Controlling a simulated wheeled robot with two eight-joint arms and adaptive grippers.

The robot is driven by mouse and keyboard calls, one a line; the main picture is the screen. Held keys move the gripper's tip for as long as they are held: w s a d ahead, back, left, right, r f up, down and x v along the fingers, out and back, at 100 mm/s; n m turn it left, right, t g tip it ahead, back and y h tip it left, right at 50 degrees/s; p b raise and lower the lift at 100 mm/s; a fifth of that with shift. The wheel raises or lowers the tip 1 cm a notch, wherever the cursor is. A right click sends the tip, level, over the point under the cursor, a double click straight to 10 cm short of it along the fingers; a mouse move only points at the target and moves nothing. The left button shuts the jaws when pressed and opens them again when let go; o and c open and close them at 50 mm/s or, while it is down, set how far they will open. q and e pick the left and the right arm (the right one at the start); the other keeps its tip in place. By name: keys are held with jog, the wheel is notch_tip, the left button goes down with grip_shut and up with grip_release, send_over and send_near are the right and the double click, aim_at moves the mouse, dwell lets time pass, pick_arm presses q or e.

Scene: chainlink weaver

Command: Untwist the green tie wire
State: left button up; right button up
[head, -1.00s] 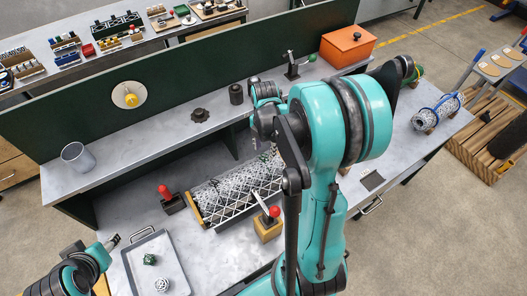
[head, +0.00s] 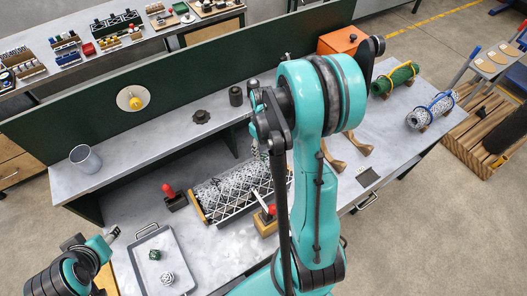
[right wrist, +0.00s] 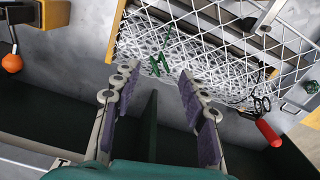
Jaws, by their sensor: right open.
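The green tie wire (right wrist: 160,66) shows in the right wrist view as a small bent green piece on the white chainlink mesh (right wrist: 185,55). My right gripper (right wrist: 158,77) is open, with its purple pads on either side of the wire in the picture. No contact is visible, and I cannot tell the gap in depth. In the head view the mesh (head: 228,187) lies in a yellow-ended frame on the bench, partly hidden by my right arm. My right gripper (head: 262,150) is small there, above the mesh. My left gripper (head: 113,233) is left of the tray; its jaws are unclear.
Red-knobbed levers (head: 168,190) and (head: 271,210) flank the mesh frame. A metal tray (head: 150,240) holds a green and a white ball-like piece. A raised shelf (head: 130,155) carries a cup (head: 85,158). Green (head: 395,80) and white (head: 432,110) rolls lie at right.

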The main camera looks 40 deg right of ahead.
aim_at(264, 154)
jog(key=m+p, duration=0.1)
jog(key=m, duration=0.4)
jog(key=shift+r+p, duration=0.15)
jog(key=shift+p, duration=0.2)
jog(key=shift+f+m+b, duration=0.3)
jog(key=shift+m+b, duration=0.35)
jog(key=shift+m, duration=0.25)
jog(key=shift+m+b, duration=0.3)
jog(key=shift+m, duration=0.4)
jog(key=m+b, duration=0.2)
jog(key=m, duration=0.4)
jog(key=shift+m, duration=0.3)
jog(key=m, duration=0.3)
jog(key=shift+b, duration=0.35)
jog(key=m+b, duration=0.1)
jog(key=m, duration=0.4)
jog(key=m+b, duration=0.1)
jog(key=m, duration=0.5)
notch_tip(264, 154, down, 4)
jog(key=b, duration=0.4)
jog(key=shift+r, duration=0.1)
